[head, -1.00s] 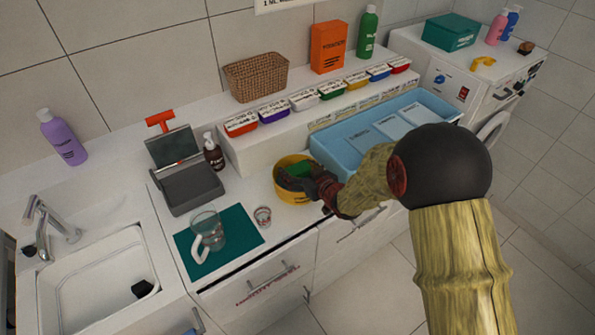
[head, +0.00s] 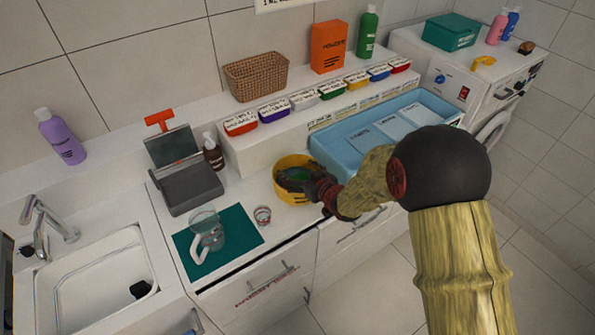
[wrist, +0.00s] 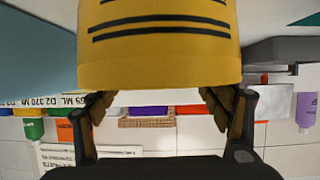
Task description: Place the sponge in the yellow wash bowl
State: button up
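The yellow wash bowl (head: 292,194) stands upright on the counter in the head view. It also fills the upper middle of the wrist view (wrist: 165,45), which is upside down. The green sponge (head: 296,174) shows as a dark green patch inside the bowl. My gripper (head: 308,184) reaches over the bowl's right side, with its fingers at or inside the rim. In the wrist view the two fingers are apart, but their tips are hidden behind the bowl's wall. The sponge is hidden there, so I cannot tell whether the fingers still touch it.
A blue tray (head: 322,147) stands right behind the bowl. A small round jar (head: 262,216) and a glass mug (head: 206,234) on a teal mat (head: 249,240) are to the left. A dark soap bottle (head: 213,155) and grey bin (head: 190,188) stand behind them.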

jog(key=shift+o, duration=0.6)
jog(key=shift+r, duration=0.1)
jog(key=shift+r+p, duration=0.3)
jog(key=shift+p, duration=0.05)
jog(key=p+v, duration=0.2)
jog(key=v, duration=1)
jog(key=shift+r+p, duration=0.2)
jog(key=shift+p, duration=0.15)
jog(key=s+d+r+m+g+h, duration=0.1)
jog(key=s+d+r+m+h, duration=0.2)
jog(key=d+r, duration=0.4)
jog(key=s+d+r+m+h, duration=0.1)
jog(key=s+d+r+h, duration=0.25)
jog(key=d+r, duration=0.3)
jog(key=s+r+m+g, duration=0.1)
jog(key=s+r+g, duration=0.1)
jog(key=s, duration=0.9)
jog(key=s+r+m+g, duration=0.1)
jog(key=s+r, duration=0.3)
jog(key=s, duration=0.7)
jog(key=shift+g+h, duration=0.35)
jog(key=shift+g, duration=0.55)
